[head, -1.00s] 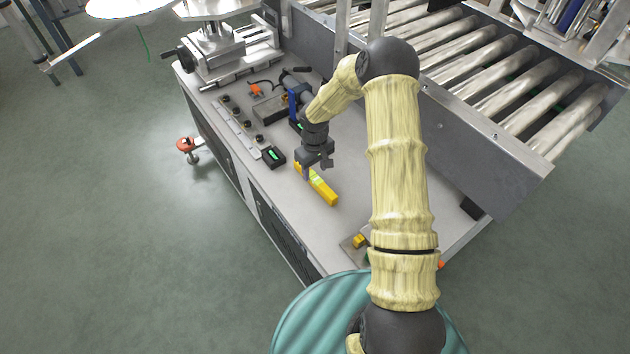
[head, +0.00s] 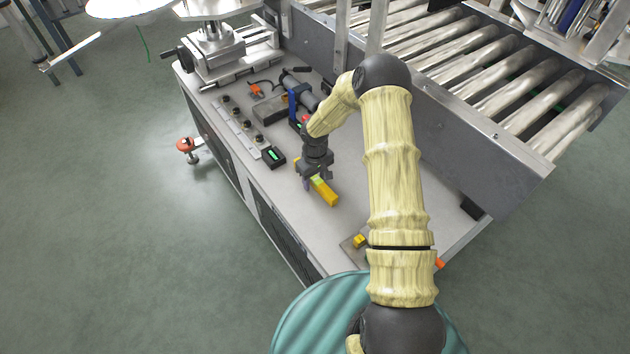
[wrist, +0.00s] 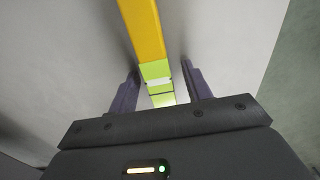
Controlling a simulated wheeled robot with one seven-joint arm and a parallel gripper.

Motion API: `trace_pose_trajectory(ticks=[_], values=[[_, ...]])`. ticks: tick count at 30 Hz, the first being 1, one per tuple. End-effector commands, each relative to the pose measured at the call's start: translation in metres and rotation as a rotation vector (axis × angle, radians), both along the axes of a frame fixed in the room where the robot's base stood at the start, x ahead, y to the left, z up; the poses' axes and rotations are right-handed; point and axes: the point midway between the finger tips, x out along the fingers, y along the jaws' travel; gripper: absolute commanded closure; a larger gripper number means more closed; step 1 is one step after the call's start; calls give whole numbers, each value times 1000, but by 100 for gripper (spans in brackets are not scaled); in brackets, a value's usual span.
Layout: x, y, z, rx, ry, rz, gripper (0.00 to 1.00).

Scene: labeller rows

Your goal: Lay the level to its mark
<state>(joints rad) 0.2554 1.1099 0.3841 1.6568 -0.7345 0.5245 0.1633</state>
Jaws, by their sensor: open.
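The level is a yellow bar (head: 328,194) with a yellow-green vial section, lying on the grey machine top. In the wrist view the level (wrist: 143,30) runs up from between the fingers, its pale green vial part nearest them. My gripper (head: 314,186) points down over the level's far end. In the wrist view my gripper (wrist: 160,88) is open, one finger on each side of the bar, with a gap to both. I cannot make out the level's mark.
A small black device with a green display (head: 274,157) and a row of knobs (head: 242,125) lie left of my gripper. A yellow piece on a plate (head: 359,240) is near the front edge. The roller conveyor (head: 500,85) stands behind. The top around the level's near end is clear.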

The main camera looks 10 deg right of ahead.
Motion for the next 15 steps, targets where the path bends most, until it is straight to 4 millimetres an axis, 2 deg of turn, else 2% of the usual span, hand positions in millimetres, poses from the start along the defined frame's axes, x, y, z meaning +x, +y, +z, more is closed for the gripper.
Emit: trace_pose_trajectory(ticks=[2, 9, 15], values=[[0, 0, 0, 0, 0, 0, 51], [0, 0, 0, 0, 0, 0, 98], [0, 0, 0, 0, 0, 0, 100]])
